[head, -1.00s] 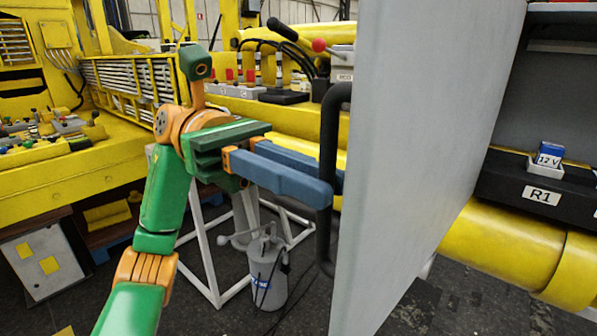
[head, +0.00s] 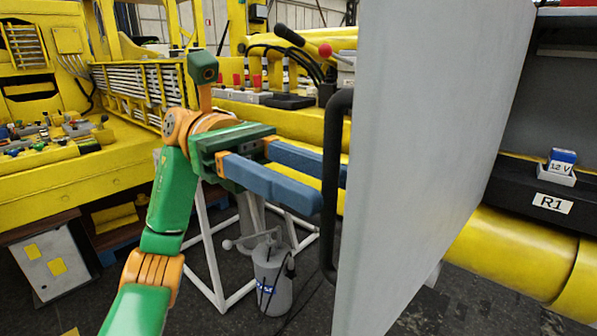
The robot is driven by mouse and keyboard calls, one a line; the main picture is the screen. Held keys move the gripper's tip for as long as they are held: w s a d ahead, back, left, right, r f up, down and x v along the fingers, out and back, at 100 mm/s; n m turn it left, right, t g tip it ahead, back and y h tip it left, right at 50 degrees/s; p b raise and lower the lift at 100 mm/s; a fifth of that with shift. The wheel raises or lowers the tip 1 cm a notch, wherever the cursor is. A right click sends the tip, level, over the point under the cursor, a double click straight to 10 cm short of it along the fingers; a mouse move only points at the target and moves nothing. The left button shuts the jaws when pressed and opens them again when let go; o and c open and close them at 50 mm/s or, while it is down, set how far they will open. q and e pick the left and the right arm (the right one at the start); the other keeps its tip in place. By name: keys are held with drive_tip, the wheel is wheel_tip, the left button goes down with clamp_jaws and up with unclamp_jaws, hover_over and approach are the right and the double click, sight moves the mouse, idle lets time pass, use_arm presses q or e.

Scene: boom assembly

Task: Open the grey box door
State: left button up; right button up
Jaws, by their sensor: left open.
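The grey box door (head: 425,150) stands swung out on the right of the head view, seen at a steep angle. Its black bar handle (head: 333,185) is on the door's left side. My left gripper (head: 330,187) is open, with two blue fingers pointing right at the handle. The near finger ends just left of the handle; the far finger's tip passes behind the handle. I cannot tell whether either finger touches it. The box interior shows at the right, with a black unit marked R1 (head: 540,192) and a blue 12 V battery (head: 561,161). My right gripper is not in view.
Thick yellow pipes (head: 510,250) run below the box. A white stand (head: 212,265) and a grey canister (head: 272,280) are on the floor below my left arm. A yellow bench with small parts (head: 60,165) is at the left. Levers (head: 305,45) stand behind the door handle.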

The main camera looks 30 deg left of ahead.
use_arm(q)
drive_tip(key=w+a, duration=0.1)
drive_tip(key=a, duration=0.5)
drive_tip(key=shift+w, duration=0.2)
